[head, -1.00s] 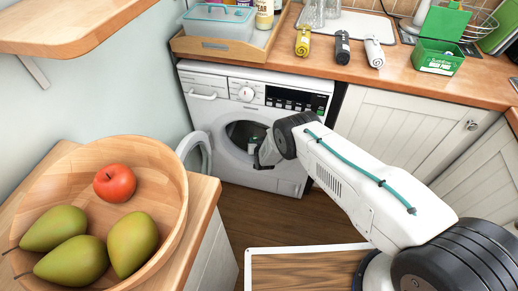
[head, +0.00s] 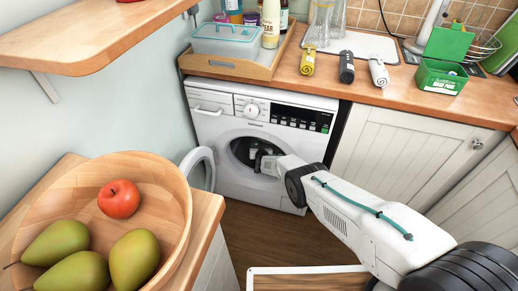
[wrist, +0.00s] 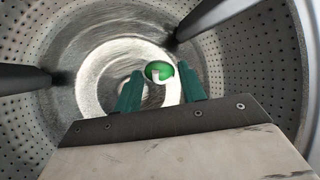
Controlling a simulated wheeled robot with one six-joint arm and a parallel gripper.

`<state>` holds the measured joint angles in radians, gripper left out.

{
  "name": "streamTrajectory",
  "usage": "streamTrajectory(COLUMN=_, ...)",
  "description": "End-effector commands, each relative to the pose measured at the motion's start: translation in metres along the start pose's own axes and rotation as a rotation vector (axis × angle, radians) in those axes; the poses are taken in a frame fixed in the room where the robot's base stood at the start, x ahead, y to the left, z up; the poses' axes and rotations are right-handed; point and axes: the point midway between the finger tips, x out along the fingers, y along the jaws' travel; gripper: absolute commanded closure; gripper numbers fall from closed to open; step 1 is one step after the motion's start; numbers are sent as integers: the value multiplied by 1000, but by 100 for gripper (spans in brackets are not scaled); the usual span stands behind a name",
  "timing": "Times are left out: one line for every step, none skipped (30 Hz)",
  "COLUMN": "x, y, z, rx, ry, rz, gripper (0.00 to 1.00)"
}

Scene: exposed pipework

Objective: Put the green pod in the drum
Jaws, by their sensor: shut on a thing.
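The green pod (wrist: 159,72) shows in the wrist view between the two teal fingertips of my gripper (wrist: 160,84), with a white mark on it. My gripper is shut on the pod. The metal drum (wrist: 262,95) with its perforated wall surrounds the gripper and pod in the wrist view. In the head view my gripper (head: 262,160) reaches through the round front opening of the washing machine (head: 228,133). The pod is too small and shaded to make out clearly there.
The washer door (head: 201,168) stands open at the left of the opening. A wooden bowl (head: 165,210) with pears and an apple is at the lower left. A green box (head: 441,78), rolled items and a wooden tray (head: 262,72) are on the counter above.

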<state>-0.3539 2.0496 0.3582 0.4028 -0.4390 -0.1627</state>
Motion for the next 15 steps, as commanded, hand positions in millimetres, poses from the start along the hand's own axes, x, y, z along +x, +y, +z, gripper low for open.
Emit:
streamTrajectory(x=0, y=0, z=0, rx=0, ry=0, rz=0, gripper=81)
streamTrajectory(x=0, y=0, z=0, rx=0, ry=0, rz=0, gripper=54)
streamTrajectory(x=0, y=0, z=0, rx=0, ry=0, rz=0, gripper=43)
streamTrajectory(x=0, y=0, z=0, rx=0, ry=0, rz=0, gripper=34)
streamTrajectory(x=0, y=0, z=0, rx=0, ry=0, rz=0, gripper=34)
streamTrajectory(x=0, y=0, z=0, rx=0, ry=0, rz=0, gripper=34)
streamTrajectory(x=0, y=0, z=0, rx=0, ry=0, rz=0, gripper=34)
streamTrajectory(x=0, y=0, z=0, rx=0, ry=0, rz=0, gripper=34)
streamTrajectory(x=0, y=0, z=0, rx=0, ry=0, rz=0, gripper=34)
streamTrajectory(x=0, y=0, z=0, rx=0, ry=0, rz=0, gripper=34)
streamTrajectory(x=0, y=0, z=0, rx=0, ry=0, rz=0, gripper=34)
streamTrajectory(x=0, y=0, z=0, rx=0, ry=0, rz=0, gripper=34)
streamTrajectory(x=0, y=0, z=0, rx=0, ry=0, rz=0, gripper=34)
streamTrajectory(x=0, y=0, z=0, rx=0, ry=0, rz=0, gripper=34)
streamTrajectory(x=-1, y=0, z=0, rx=1, ry=0, rz=1, gripper=34)
